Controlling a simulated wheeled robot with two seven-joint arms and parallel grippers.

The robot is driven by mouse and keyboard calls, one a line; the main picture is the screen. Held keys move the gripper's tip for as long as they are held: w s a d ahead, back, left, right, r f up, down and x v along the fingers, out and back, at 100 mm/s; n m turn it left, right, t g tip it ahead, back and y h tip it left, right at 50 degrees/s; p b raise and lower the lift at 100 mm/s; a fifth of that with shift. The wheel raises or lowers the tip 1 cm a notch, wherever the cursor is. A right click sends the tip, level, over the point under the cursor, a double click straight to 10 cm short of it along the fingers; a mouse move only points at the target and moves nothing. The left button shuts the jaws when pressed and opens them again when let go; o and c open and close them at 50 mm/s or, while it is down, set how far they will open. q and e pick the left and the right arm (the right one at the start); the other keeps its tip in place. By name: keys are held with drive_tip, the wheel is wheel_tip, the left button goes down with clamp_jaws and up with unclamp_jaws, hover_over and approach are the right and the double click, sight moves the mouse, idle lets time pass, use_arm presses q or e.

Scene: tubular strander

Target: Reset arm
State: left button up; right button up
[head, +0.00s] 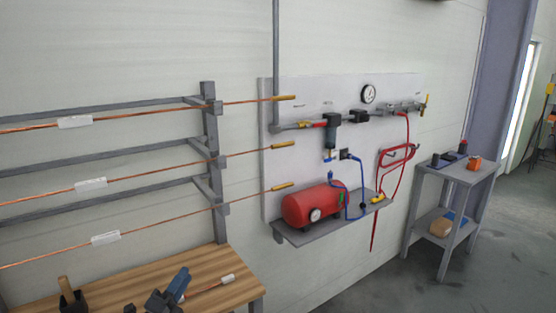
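At the bottom edge of the head view, a dark blue-grey jointed shape (168,296) over the wooden bench may be my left gripper. I cannot make out its fingertips or tell whether it is open or shut. A short copper rod with a white end (227,281) sticks out to the right just beside it. I cannot tell if the two touch. My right gripper is not in view.
A wooden bench (222,265) holds a dark holder with a wooden piece (70,296). Copper wires with white tags (90,185) cross a grey rack (212,160). A red tank (308,207) sits on a wall shelf (300,234). A grey side table (455,170) stands right; floor (400,290) is clear.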

use_arm(q)
drive_tip(key=s+a+f+n+g+y, duration=0.2)
drive_tip(key=s+f+n+g+y, duration=0.1)
drive_tip(key=s+f+n+y, duration=0.5)
drive_tip(key=s+a+f+n+g+y, duration=0.2)
drive_tip(key=s+f+n+g+y, duration=0.15)
drive_tip(key=f+n, duration=0.5)
drive_tip(key=s+d+f+n+g+h, duration=0.1)
drive_tip(key=s+d+f+n+g, duration=0.15)
drive_tip(key=s, duration=0.45)
drive_tip(key=s+d+f+n+g+h, duration=0.1)
drive_tip(key=s+d+f+n+g, duration=0.1)
drive_tip(key=s+f+g, duration=0.35)
drive_tip(key=s+d+f+n+g+h, duration=0.1)
drive_tip(key=s+d+n+g, duration=0.15)
drive_tip(key=s, duration=0.65)
drive_tip(key=s+d+f+g, duration=0.1)
drive_tip(key=s+d+f, duration=0.1)
drive_tip(key=f, duration=1.6)
drive_tip(key=s+d+f, duration=0.2)
drive_tip(key=f, duration=1.7)
drive_tip(key=shift+s+f+g, duration=0.2)
drive_tip(key=shift+f+g, duration=0.1)
drive_tip(key=shift+g, duration=0.1)
drive_tip(key=shift+a+m+h, duration=0.15)
drive_tip(key=shift+m+h, duration=0.1)
